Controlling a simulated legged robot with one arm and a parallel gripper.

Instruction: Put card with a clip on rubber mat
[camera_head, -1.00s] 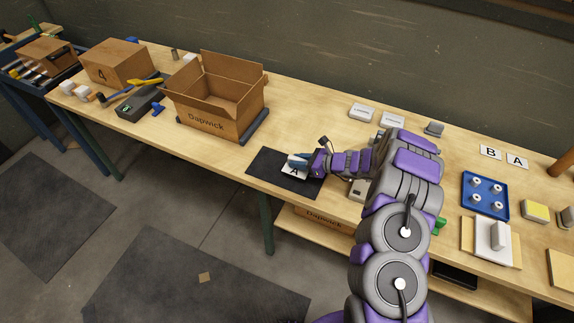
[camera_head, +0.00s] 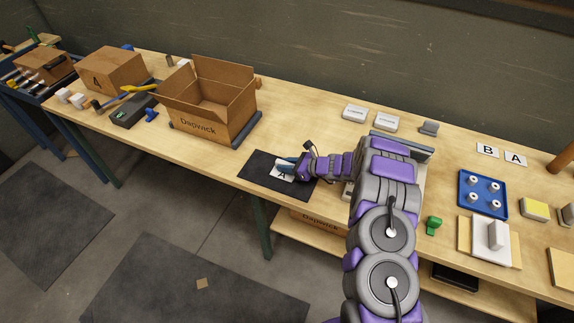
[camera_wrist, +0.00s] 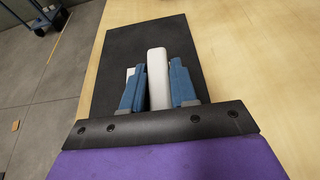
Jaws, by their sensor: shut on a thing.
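The black rubber mat (camera_head: 258,170) lies on the bench near its front edge; it also fills the middle of the wrist view (camera_wrist: 180,32). My gripper (camera_head: 285,165) is over the mat with its blue fingers low. In the wrist view my gripper (camera_wrist: 158,85) is shut on a white upright clip (camera_wrist: 157,62) between the two fingers. A white card marked A (camera_head: 281,176) shows under the fingers, above or on the mat. A small white corner of the card (camera_wrist: 130,72) shows left of the fingers. I cannot tell whether the card touches the mat.
An open cardboard box (camera_head: 215,125) stands left of the mat. Cards marked B (camera_head: 487,150) and A (camera_head: 515,158) lie at the right back. A blue tray with white pegs (camera_head: 482,208) is at the right. Bench space between box and mat is clear.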

